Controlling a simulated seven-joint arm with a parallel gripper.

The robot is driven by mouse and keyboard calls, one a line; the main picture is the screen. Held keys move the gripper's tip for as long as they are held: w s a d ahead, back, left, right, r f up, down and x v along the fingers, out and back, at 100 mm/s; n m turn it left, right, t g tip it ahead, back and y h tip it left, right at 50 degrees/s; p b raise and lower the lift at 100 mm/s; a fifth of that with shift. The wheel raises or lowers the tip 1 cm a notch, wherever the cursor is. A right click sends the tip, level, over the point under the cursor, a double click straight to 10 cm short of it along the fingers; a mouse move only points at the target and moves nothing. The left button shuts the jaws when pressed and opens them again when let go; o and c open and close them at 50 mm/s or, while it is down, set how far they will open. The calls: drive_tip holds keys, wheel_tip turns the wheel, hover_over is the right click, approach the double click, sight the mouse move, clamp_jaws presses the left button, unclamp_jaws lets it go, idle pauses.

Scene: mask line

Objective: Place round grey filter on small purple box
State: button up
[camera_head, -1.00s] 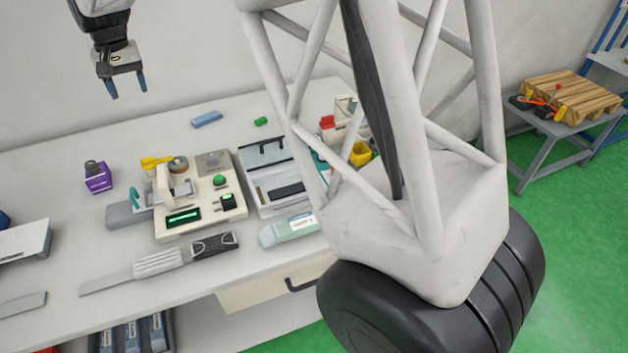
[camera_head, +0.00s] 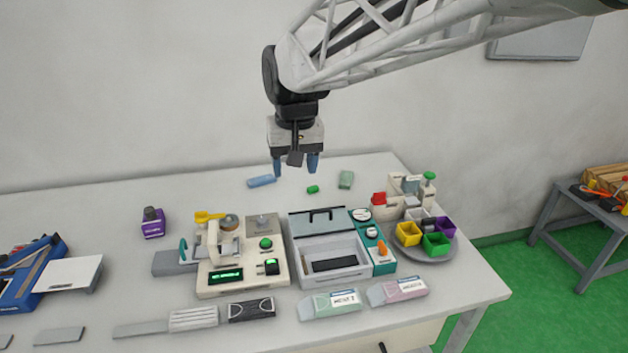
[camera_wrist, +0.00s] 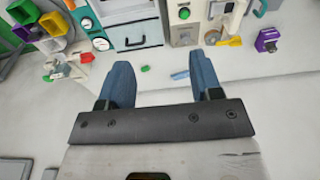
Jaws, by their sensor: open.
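My gripper (camera_head: 295,168) is open and empty, high above the back of the table. Its two blue fingers are spread apart in the wrist view (camera_wrist: 160,65). A small open purple box (camera_head: 444,227) stands on a round grey plate at the right, and it shows at the upper left of the wrist view (camera_wrist: 22,33). Another purple box (camera_head: 152,224) stands at the left, with a dark grey round piece (camera_head: 150,213) on top. I cannot tell whether this piece is the round grey filter. No other filter is clearly recognisable.
The plate (camera_head: 448,255) also holds yellow (camera_head: 408,235) and green (camera_head: 436,244) boxes. A cream machine (camera_head: 240,275) and a lidded grey case (camera_head: 333,262) fill the middle. A blue piece (camera_head: 261,181) and a green piece (camera_head: 312,189) lie behind. The left back table is mostly clear.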

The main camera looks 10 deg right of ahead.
drive_tip(key=s+d+f, duration=0.2)
drive_tip(key=s+d, duration=0.1)
drive_tip(key=s, duration=0.4)
drive_tip(key=s+d+f, duration=0.2)
drive_tip(key=s+d, duration=0.1)
drive_tip(key=s, duration=0.4)
drive_tip(key=s+d+f+t, duration=0.1)
drive_tip(key=s+d+f, duration=0.2)
drive_tip(key=s, duration=0.5)
drive_tip(key=shift+d+m+h, duration=0.3)
